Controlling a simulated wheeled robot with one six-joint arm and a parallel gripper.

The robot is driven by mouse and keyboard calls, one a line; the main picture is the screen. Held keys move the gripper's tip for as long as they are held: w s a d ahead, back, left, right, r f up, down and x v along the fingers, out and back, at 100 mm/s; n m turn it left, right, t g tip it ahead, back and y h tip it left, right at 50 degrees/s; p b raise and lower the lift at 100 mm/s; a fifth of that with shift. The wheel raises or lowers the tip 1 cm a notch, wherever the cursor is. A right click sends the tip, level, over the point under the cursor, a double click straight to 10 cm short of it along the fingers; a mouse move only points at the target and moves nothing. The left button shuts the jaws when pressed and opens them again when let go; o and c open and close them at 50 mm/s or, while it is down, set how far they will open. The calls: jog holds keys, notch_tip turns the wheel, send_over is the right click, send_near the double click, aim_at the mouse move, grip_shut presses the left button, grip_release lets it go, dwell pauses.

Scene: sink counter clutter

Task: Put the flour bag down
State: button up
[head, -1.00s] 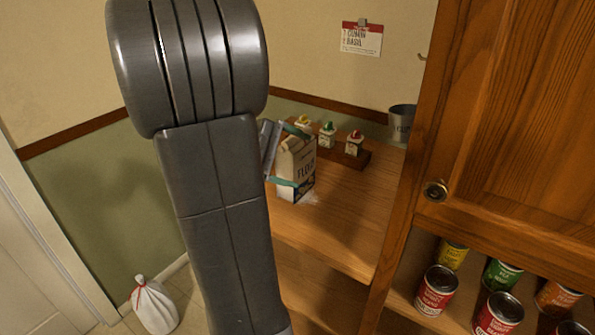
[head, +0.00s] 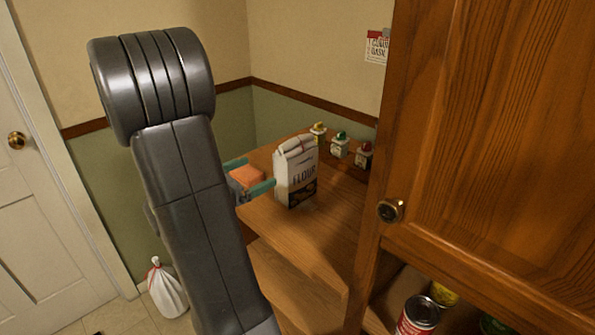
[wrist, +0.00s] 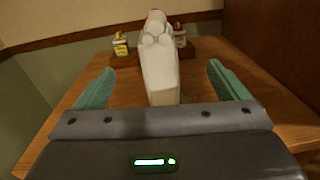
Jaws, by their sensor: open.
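The flour bag (head: 297,173), white with a dark printed label and a folded top, stands upright on the wooden counter (head: 310,232). My gripper (head: 250,175) is to the left of the bag in the head view, with its teal fingers open and apart from the bag. In the wrist view the flour bag (wrist: 159,68) stands ahead, centred between the two spread fingers of my gripper (wrist: 153,87). Nothing is held. My arm hides part of the counter's left side in the head view.
Several small spice containers with coloured tops, one of them green-topped (head: 340,145), stand behind the bag. A wooden cabinet door (head: 490,130) closes off the right, with cans (head: 418,316) on a shelf below. A white tied bag (head: 166,290) sits on the floor.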

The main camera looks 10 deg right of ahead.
aim_at(279, 160)
jog(key=shift+n+t, duration=0.3)
jog(key=shift+n, duration=0.2)
jog(key=p+x, duration=0.1)
jog(key=x, duration=0.7)
jog(key=shift+w+a+f, duration=0.1)
jog(key=shift+w+a, duration=0.05)
jog(key=shift+p+x, duration=0.85)
jog(key=shift+x, duration=1.8)
jog(key=shift+c, duration=0.2)
jog(key=c, duration=1.8)
grip_shut()
